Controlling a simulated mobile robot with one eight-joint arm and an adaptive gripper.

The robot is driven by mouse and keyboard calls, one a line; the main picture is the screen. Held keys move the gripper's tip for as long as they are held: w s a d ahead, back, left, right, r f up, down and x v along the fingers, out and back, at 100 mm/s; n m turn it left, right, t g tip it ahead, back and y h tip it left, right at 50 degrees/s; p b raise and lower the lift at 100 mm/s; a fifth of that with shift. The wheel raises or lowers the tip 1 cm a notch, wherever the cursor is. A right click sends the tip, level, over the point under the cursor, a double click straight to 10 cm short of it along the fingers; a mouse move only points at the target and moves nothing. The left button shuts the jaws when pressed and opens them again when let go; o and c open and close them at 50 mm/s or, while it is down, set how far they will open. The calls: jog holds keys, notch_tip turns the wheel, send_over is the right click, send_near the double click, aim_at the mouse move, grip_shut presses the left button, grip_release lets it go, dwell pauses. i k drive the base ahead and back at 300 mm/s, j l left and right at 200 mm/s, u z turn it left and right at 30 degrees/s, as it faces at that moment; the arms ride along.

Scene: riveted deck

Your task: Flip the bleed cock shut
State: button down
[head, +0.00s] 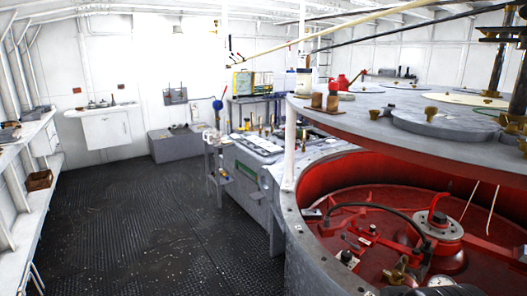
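I cannot tell for certain which part is the bleed cock. Inside the open red housing (325,180) at the right is a small brass fitting (398,271) that looks like a cock or valve; its lever position is too small to read. Near it is a round white-faced gauge (441,281), partly cut by the bottom edge. A red upright lever (434,206) stands on a silver round cap (438,227) behind them. My gripper is not in view.
A grey lid (375,122) with brass knobs overhangs the housing. A black hose (375,208) arches inside it. A grey workbench (255,180) with tools stands left of the housing. The dark floor (120,230) is open between it and the white left shelf (30,130).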

aim_at(405, 259)
jog(key=z, duration=1.05)
